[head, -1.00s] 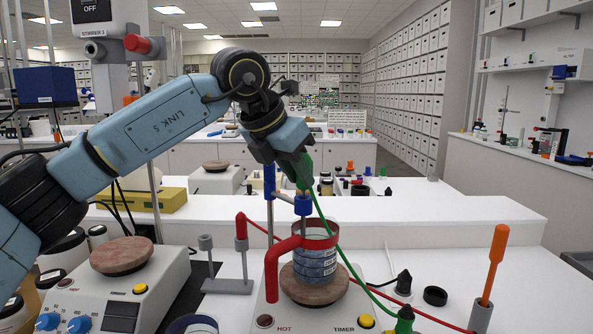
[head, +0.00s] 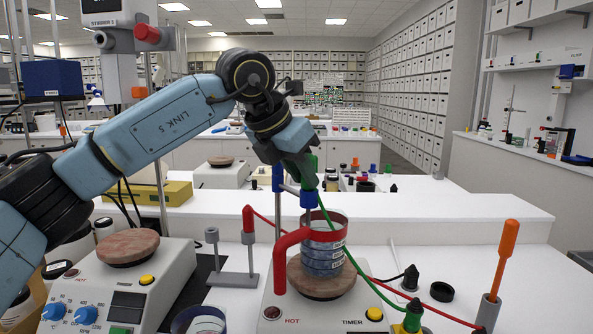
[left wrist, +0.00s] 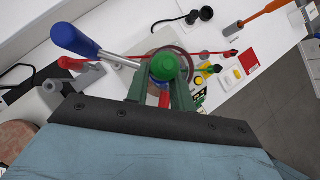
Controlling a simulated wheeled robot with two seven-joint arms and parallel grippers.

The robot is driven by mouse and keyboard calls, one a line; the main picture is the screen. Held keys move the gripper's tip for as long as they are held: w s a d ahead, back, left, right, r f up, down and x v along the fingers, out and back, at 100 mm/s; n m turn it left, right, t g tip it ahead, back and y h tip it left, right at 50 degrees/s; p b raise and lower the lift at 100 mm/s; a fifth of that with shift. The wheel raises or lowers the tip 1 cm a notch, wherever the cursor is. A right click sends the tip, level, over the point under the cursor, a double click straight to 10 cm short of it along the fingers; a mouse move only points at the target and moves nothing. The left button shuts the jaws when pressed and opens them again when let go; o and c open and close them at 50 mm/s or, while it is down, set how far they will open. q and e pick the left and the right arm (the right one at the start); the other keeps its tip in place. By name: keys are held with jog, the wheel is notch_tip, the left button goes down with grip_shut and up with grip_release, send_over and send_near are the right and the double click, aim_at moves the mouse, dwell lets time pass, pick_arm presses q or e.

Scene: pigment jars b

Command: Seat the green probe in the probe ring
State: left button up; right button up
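The green probe (head: 308,170) is upright, its green cable trailing down to the right. Its round green top (left wrist: 167,67) shows between the dark green fingers in the left wrist view. My left gripper (head: 300,172) is shut on it. A metal shaft shows below the collar, above the glass beaker (head: 323,258). The handle's lower end looks at or just above the collar; I cannot tell if they touch. My right gripper is not in view.
The beaker, with a red band and handle (head: 292,250), stands on a hotplate (head: 345,312). A red probe (head: 248,219) stands in a grey two-post stand (head: 232,280). An orange-handled tool (head: 508,240), black ring (head: 441,291) and cables are at right.

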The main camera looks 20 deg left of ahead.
pick_arm(q)
jog(key=o, duration=0.5)
jog(key=shift+w+a+f, duration=0.1)
jog(key=shift+a+f, duration=0.1)
jog(key=shift+f, duration=0.2)
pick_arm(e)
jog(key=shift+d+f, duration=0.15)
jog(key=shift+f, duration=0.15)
pick_arm(q)
jog(key=p+v, duration=0.1)
jog(key=v, duration=1.3)
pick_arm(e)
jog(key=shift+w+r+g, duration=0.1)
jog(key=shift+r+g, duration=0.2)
pick_arm(q)
jog(key=shift+w+d, duration=0.1)
jog(key=shift+w, duration=0.05)
